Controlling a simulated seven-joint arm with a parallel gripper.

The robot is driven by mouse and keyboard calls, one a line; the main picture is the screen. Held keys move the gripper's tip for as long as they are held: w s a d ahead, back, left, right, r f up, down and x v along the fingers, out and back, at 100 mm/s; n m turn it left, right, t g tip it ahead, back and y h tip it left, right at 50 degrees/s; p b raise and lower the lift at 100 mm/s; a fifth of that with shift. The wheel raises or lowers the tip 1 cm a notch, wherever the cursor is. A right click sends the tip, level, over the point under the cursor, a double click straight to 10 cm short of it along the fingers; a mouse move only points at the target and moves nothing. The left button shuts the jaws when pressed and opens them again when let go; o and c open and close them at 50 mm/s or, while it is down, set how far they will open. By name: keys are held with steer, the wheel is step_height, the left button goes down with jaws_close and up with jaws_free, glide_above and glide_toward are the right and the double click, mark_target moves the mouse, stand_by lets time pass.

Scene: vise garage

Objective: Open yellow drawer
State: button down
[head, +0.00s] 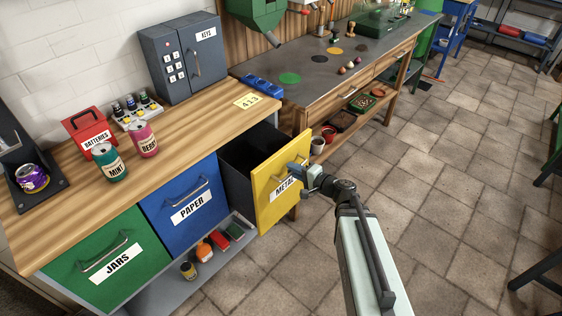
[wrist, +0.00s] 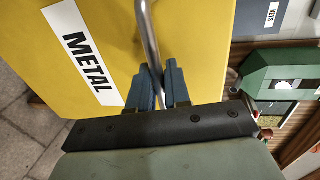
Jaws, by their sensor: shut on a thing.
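The yellow drawer (head: 272,196), labelled METAL, stands pulled out from the wooden workbench, and its dark inside shows behind the front. In the wrist view the yellow front (wrist: 195,25) fills much of the picture, with the METAL label (wrist: 84,55) at the left. Its metal bar handle (wrist: 148,35) runs down between the fingers. My gripper (head: 299,172) is at the drawer front, its blue-grey fingers (wrist: 160,85) shut on the handle. Part of the handle is hidden by the fingers.
The blue PAPER drawer (head: 184,222) and green JARS drawer (head: 90,268) beside it are shut. Cans, a red BATTERIES box (head: 88,128) and a KEYS cabinet (head: 186,58) stand on the bench. The tiled floor (head: 440,200) in front of the drawer is clear.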

steer(key=shift+f+v, duration=0.2)
steer(key=shift+v, duration=0.7)
steer(key=shift+f+v, duration=0.2)
steer(key=shift+v, duration=0.7)
steer(key=shift+s, duration=0.1)
steer(key=c, duration=1.2)
jaws_free()
steer(key=shift+c, duration=0.2)
